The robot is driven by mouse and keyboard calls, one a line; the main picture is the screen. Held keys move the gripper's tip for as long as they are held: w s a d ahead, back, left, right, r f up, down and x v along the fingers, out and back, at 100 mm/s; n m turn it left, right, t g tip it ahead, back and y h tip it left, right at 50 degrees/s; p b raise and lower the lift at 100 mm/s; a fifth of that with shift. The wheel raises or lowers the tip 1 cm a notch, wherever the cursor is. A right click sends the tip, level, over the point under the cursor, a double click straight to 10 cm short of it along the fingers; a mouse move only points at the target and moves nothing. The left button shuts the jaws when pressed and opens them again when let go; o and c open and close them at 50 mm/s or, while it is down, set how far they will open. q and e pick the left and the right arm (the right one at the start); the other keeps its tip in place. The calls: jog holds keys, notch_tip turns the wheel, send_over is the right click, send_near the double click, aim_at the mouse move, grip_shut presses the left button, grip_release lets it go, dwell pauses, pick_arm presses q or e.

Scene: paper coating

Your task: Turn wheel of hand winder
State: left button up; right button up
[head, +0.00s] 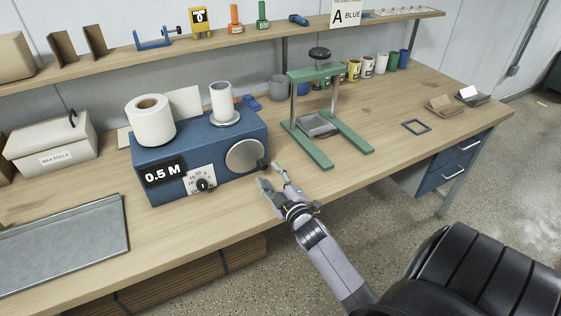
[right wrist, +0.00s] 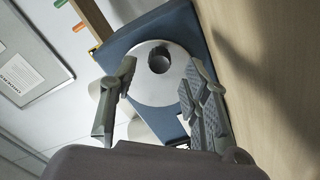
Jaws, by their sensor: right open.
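The hand winder is a blue box (head: 160,165) on the bench, with a "0.5 M" label and a small dial on its front. Its round silver wheel (head: 243,157) is on the front face, with a dark crank knob (head: 263,164) at its right edge. My right gripper (head: 271,174) is just in front of and to the right of the knob, open and empty. In the right wrist view the wheel (right wrist: 143,88) and knob (right wrist: 159,60) lie beyond and between the open fingers (right wrist: 161,72); whether they touch is unclear. My left gripper is out of view.
A white paper roll (head: 151,120) and a smaller white roll (head: 221,102) stand on the winder. A green press (head: 318,150) stands to its right. A grey metal tray (head: 65,240) and a wax rolls box (head: 50,145) lie left. The bench front right of the winder is clear.

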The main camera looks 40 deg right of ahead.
jog(key=v, duration=0.7)
jog(key=shift+s+a, duration=0.1)
jog(key=shift+s, duration=0.3)
dwell(0.7)
